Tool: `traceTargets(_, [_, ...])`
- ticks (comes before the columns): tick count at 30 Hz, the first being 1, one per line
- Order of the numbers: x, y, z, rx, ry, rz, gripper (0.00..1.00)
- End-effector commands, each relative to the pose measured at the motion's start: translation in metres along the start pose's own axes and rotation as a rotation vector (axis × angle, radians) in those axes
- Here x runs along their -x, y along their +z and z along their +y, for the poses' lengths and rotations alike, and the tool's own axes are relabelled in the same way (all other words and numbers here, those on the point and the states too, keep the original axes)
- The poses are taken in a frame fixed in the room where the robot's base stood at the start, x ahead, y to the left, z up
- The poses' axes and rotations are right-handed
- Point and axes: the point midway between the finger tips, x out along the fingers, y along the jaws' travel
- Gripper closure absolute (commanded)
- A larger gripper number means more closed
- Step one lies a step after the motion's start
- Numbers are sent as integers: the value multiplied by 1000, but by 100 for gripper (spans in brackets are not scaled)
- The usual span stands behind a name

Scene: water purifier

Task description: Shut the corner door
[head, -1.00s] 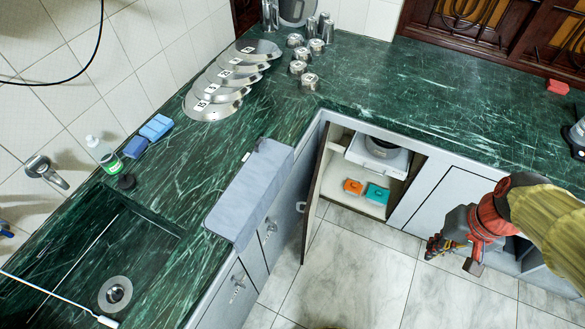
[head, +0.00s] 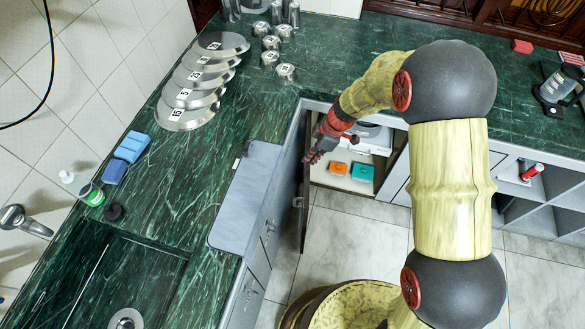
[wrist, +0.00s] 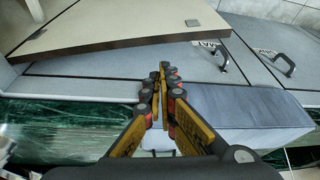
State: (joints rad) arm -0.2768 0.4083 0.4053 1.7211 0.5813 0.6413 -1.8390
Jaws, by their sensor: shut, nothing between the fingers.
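The corner door (head: 304,215) stands open, swung out from the corner cabinet and seen nearly edge-on in the head view. In the wrist view it is a pale panel with a dark edge (wrist: 120,42) across the top. My gripper (head: 312,157) is at the cabinet opening, beside the upper part of the door. In the wrist view my fingers (wrist: 163,72) are together and empty, with their tips close to the door's dark edge. I cannot tell whether they touch it. The cabinet interior (head: 340,182) is partly hidden by my arm.
Inside the cabinet are an orange box (head: 338,168), a teal box (head: 362,172) and a white appliance (head: 372,138). A grey cloth (head: 245,195) drapes over the counter edge left of the door. Handled cabinet fronts (wrist: 222,62) lie beyond the door. Tiled floor (head: 345,235) in front is open.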

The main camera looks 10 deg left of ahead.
Motion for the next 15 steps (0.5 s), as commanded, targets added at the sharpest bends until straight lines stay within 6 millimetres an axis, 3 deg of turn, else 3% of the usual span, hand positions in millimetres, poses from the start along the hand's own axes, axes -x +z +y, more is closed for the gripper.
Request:
traceTargets(7, [-12, 0, 0, 65, 1, -2, 100])
traceTargets(15, [-59, 1, 0, 64, -1, -2, 100])
